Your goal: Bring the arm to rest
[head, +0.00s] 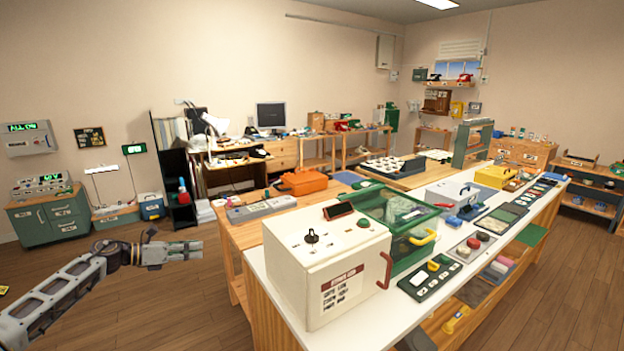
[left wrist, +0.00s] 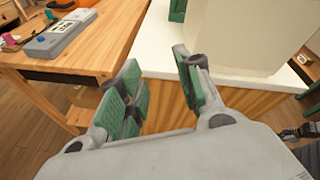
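My left arm (head: 62,290) comes in from the lower left in the head view. Its left gripper (head: 195,250) is held out over the floor, left of the wooden bench and apart from it. In the left wrist view the left gripper (left wrist: 162,92) shows two green-padded fingers with a gap between them and nothing in the gap. The white counter's corner and wood side lie beyond the fingers. My right gripper is not seen clearly in either view.
A white box (head: 325,265) with a red handle stands on the near end of the white counter (head: 385,318). A wooden bench (head: 232,236) with a grey device (head: 262,208) and an orange case (head: 303,182) adjoins it. The floor (head: 150,315) around my left arm is clear.

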